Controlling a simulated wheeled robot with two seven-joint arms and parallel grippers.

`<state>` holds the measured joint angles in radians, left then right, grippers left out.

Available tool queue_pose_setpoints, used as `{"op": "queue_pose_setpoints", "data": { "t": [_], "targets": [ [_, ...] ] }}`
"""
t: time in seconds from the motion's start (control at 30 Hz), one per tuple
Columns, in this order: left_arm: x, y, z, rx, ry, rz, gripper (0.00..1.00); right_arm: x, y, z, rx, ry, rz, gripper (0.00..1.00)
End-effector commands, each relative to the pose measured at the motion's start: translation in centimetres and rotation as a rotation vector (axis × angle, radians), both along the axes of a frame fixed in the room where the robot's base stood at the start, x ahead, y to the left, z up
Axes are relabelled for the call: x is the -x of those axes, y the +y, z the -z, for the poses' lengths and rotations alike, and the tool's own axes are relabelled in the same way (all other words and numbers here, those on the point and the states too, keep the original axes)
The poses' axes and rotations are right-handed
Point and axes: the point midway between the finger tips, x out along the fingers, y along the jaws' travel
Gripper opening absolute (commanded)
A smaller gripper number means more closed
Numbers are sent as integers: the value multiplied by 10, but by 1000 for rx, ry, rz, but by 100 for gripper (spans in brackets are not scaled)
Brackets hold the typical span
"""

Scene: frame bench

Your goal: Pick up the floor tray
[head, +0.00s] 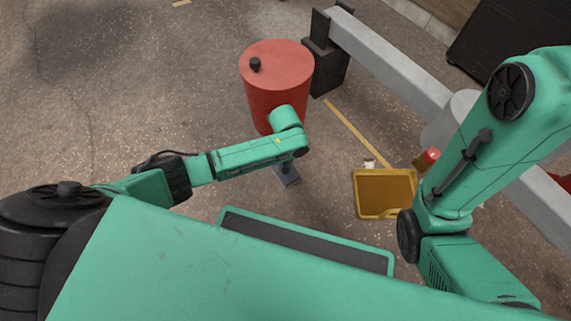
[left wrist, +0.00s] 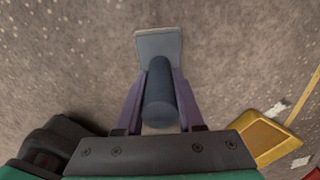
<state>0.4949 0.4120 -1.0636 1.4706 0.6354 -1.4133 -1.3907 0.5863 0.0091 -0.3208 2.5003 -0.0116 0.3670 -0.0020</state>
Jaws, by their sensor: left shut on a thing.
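A yellow tray (head: 385,193) with a raised rim lies on the floor right of centre in the head view, and my right arm stands close to its right side. Part of the tray also shows at the right edge of the left wrist view (left wrist: 262,138). My left gripper (left wrist: 160,98) is shut on a dark blue cylindrical handle (left wrist: 159,84) with a flat grey plate (left wrist: 157,44) at its far end. In the head view this grey tool (head: 286,176) hangs below my left wrist, left of the tray and apart from it. My right gripper is not visible.
A red drum (head: 277,66) with a black cap stands beyond my left wrist. A grey beam (head: 390,65) on a dark post (head: 327,65) runs along the right. A small red item (head: 428,157) and a white scrap (head: 370,163) lie near the tray. The floor at left is clear.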

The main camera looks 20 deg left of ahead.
Motion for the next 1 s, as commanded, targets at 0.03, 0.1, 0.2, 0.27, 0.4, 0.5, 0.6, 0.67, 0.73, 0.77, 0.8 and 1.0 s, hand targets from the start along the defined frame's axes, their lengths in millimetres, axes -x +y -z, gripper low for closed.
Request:
{"op": "queue_pose_setpoints", "data": {
  "t": [0.03, 0.1, 0.2, 0.27, 0.4, 0.5, 0.6, 0.67, 0.73, 0.77, 0.8, 1.0],
  "targets": [
    [0, -1, 0, 1, -2, 0, 0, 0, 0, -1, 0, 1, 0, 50],
    [0, -1, -1, 1, -2, 0, 0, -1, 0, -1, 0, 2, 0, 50],
    [0, -1, 0, 2, -1, 0, 0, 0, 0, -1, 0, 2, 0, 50],
    [0, 0, 0, 1, 0, 0, 61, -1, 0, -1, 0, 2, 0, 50],
    [0, 0, 0, 1, 0, -1, 69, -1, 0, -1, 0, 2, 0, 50],
    [0, 0, 0, 1, 0, -1, 69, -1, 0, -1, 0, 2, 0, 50],
    [0, 0, -1, 1, 0, -1, 69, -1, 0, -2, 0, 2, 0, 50],
    [0, 0, -6, 1, 0, -1, 69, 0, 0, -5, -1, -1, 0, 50],
    [0, 0, -16, 2, -1, -1, 69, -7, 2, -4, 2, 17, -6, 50],
    [0, 0, -21, 2, -1, -1, 69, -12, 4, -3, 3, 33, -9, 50],
    [0, -1, -29, 3, -2, 0, 69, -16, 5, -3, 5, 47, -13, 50],
    [0, 0, -76, 1, -2, -1, 69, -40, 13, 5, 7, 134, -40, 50]
  ]
}}
